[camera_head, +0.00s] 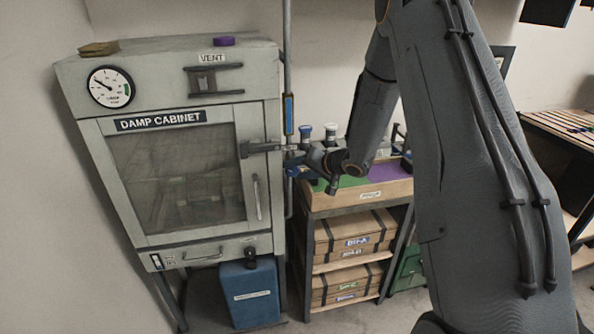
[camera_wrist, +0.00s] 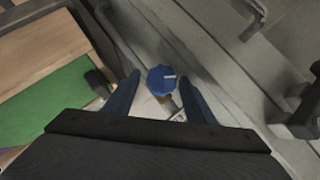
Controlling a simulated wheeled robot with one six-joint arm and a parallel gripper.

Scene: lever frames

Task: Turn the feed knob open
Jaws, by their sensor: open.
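The blue feed knob (camera_wrist: 162,78) shows in the wrist view as a round, ridged cap with a pale mark on its face. My gripper (camera_wrist: 160,84) is open, with one dark blue finger on each side of the knob. There is a visible gap on both sides, and I cannot tell how far the fingertips reach along its depth. In the head view my gripper (camera_head: 300,160) is at the right side of the damp cabinet (camera_head: 262,100), by the vertical pipe. The small blue parts there are partly hidden, and I cannot tell knob from finger.
The cabinet door (camera_head: 190,178) is shut, with its handle (camera_head: 257,198) on the right. A wooden bench (camera_head: 350,196) with green and purple mats stands right of the pipe, boxes on its shelves. A blue container (camera_head: 248,292) stands below the cabinet.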

